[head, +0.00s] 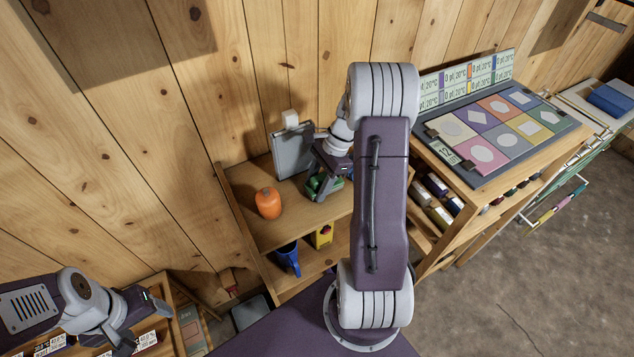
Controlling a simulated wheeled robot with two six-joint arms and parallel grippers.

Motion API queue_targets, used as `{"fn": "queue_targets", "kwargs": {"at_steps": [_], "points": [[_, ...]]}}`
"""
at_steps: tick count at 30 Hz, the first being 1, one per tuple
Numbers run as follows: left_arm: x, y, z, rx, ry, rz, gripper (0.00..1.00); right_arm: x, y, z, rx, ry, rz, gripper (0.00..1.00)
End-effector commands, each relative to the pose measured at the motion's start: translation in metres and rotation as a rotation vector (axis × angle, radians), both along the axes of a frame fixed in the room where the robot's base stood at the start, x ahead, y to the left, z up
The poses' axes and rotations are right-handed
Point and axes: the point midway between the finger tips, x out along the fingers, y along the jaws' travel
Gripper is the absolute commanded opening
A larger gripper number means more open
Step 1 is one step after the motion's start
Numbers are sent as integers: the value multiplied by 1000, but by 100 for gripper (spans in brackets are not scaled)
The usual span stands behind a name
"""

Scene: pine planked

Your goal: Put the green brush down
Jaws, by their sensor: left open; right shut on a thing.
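The green brush (313,184) is on or just above the top of a small wooden shelf (283,227); I cannot tell if it touches the board. My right gripper (322,188) is shut on it from above and hides part of it. The large purple and white link of my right arm stands in front of the shelf's right side. My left gripper (142,322) is open and empty at the lower left, far from the brush.
An orange bottle (268,203) stands left of the brush, and a grey panel (292,153) leans behind it. A blue jug (288,258) and a yellow container (322,236) sit on the shelf below. A sample board (503,128) tops the bench at right.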

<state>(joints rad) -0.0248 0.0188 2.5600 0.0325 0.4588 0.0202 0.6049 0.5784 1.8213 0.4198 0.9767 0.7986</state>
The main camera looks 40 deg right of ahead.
Motion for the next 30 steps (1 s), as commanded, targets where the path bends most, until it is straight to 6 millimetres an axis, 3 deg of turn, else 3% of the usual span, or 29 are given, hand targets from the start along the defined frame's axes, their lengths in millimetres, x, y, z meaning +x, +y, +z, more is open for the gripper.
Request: {"fn": "queue_targets", "kwargs": {"at_steps": [5,6,7,8,20,30], "points": [[0,0,-2,0,0,0,69,0,0,-2,0,0,0,0],[0,0,-1,0,0,0,69,0,0,-2,0,0,0,58],[0,0,-1,0,0,0,69,0,0,-1,0,0,0,66],[0,0,-1,0,0,0,69,0,0,-1,0,0,0,68],[0,0,-4,0,0,0,69,0,-3,5,-1,-2,1,68],[0,0,-25,0,0,0,69,-3,-31,70,-5,-5,-1,68]]}}
